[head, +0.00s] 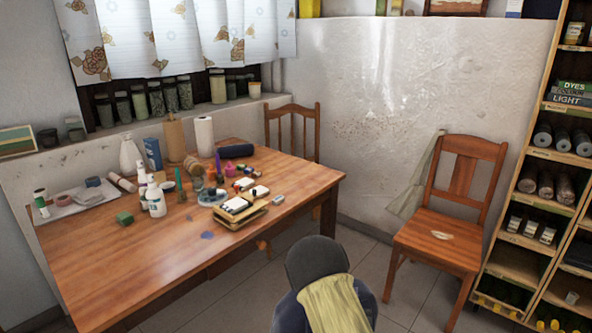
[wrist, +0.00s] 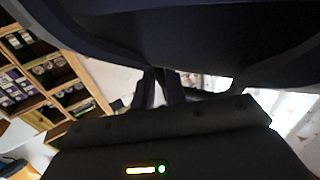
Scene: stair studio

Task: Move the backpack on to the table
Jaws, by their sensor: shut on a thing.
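The wooden table (head: 110,270) stands at the left in the head view. Its front part is mostly bare. A dark navy bulk with a yellow-green cloth-like part (head: 335,305) is at the bottom centre, in front of the table's right side. It appears to be the backpack, cut off by the picture's edge. In the wrist view a large dark form, likely the backpack (wrist: 210,45), fills the top. My gripper (wrist: 165,88) is shut on it, with the fingers reaching its edge. The exact grip is too dark to tell, and my gripper is not clear in the head view.
Bottles, jars, tape rolls and a small box rack (head: 240,215) crowd the table's back and right. A chair (head: 440,238) stands at the right, another chair (head: 305,118) behind the table. A shelf unit (head: 540,185) lines the right. Some floor is free between table and right chair.

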